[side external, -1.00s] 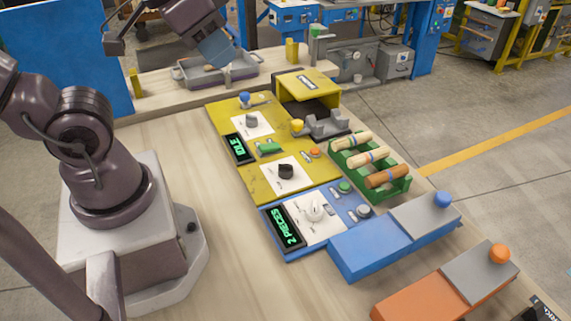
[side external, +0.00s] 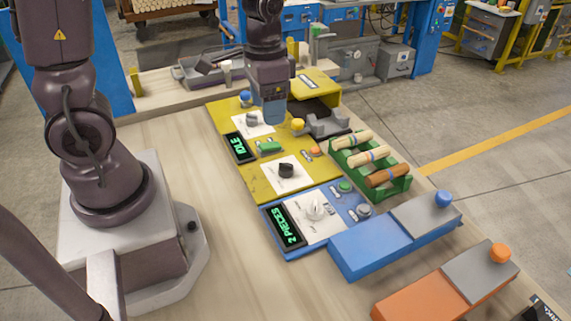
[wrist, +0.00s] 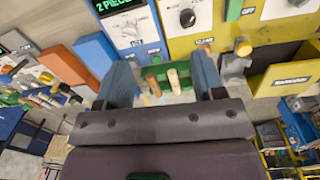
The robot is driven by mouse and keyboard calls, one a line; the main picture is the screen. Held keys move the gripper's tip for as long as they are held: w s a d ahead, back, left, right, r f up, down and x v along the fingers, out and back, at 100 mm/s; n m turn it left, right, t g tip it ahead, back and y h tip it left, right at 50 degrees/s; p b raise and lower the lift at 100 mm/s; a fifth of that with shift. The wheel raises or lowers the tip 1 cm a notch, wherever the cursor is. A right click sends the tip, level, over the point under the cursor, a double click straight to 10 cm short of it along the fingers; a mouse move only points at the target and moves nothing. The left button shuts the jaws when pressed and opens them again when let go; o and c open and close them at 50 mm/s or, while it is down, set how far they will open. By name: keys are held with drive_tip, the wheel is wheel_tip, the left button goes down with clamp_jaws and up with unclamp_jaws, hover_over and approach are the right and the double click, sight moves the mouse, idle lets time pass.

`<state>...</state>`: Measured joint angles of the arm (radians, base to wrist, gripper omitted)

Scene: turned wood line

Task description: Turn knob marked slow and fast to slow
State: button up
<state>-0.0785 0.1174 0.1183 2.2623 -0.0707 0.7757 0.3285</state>
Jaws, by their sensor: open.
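Three dial knobs show on the panels in the side view: a grey knob (side external: 252,120) at the back of the yellow panel, a black knob (side external: 286,170) at its front, and a white knob (side external: 315,210) on the blue panel. Their small print is too small to read for slow or fast. The wrist view shows the black knob (wrist: 187,17) and the white knob (wrist: 129,30) near the top edge. My gripper (side external: 274,121) hangs above the yellow panel, apart from the knobs. In the wrist view its fingers (wrist: 162,72) are spread with nothing held.
A green rack (side external: 397,186) of turned wood pieces stands right of the panels. A yellow hood (side external: 312,84) and grey cradle (side external: 328,124) stand behind. Displays read IDLE (side external: 238,148) and 2 PIECES (side external: 286,226). Blue (side external: 375,248) and orange (side external: 425,293) boxes sit at the front right.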

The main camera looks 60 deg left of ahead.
sight(285, 163)
drive_tip(key=w+a+f+m, duration=0.4)
drive_tip(key=w+f+m, duration=0.1)
drive_tip(key=f, duration=1.5)
drive_tip(key=shift+w, duration=0.2)
drive_tip(key=c, duration=0.9)
